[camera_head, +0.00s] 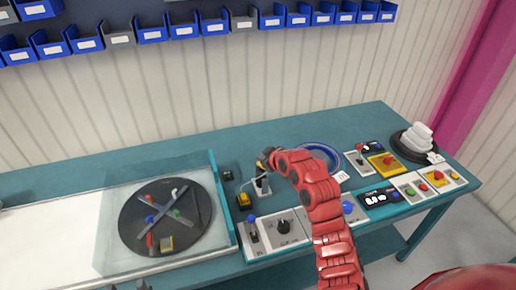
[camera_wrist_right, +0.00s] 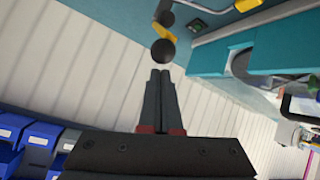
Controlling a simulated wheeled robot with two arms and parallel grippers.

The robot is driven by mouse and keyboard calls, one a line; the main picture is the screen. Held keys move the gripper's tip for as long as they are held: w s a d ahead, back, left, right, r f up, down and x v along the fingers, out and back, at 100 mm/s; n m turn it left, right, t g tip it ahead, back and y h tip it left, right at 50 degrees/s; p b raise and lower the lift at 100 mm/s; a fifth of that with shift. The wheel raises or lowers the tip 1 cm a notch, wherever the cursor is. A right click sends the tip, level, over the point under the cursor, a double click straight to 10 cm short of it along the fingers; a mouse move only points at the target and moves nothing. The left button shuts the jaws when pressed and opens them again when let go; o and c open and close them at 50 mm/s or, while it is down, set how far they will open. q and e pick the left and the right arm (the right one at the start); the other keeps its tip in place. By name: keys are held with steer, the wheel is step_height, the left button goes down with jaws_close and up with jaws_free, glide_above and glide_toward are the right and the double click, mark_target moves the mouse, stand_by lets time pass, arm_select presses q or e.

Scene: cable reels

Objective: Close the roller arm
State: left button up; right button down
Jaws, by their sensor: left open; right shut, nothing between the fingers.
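The roller arm seems to be the small dark lever unit on a pale base (camera_head: 262,187) at the middle of the teal bench, partly covered by my right gripper. In the right wrist view a round black end (camera_wrist_right: 163,51) and a yellow piece (camera_wrist_right: 165,32) lie just beyond my fingertips; I cannot tell whether they touch. My right gripper (camera_head: 265,161) is shut and empty; its closed fingers show in the right wrist view (camera_wrist_right: 160,75). Only dark tips of my left gripper (camera_head: 142,285) show at the bottom edge, well left of the lever.
A glass-covered black turntable (camera_head: 150,240) is at left. A joystick panel (camera_head: 255,240) and dial panel (camera_head: 284,227) line the front. A blue ring (camera_head: 318,147), control boxes (camera_head: 384,166) and a white stacked reel (camera_head: 417,136) are at right. Blue bins (camera_head: 185,31) hang behind.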

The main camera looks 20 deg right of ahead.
steer(key=shift+s+d+f, duration=0.15)
steer(key=shift+s, duration=0.1)
steer(key=s+f+t+y+b, duration=0.1)
steer(key=s+f+t+b, duration=0.3)
steer(key=b, duration=1.3)
step_height(320, 180, down, 2)
steer(key=t, duration=0.2)
steer(key=shift+f+n+t, duration=0.2)
steer(key=shift+n+t, duration=0.1)
steer(key=shift+n, duration=0.1)
steer(key=shift+r, duration=0.1)
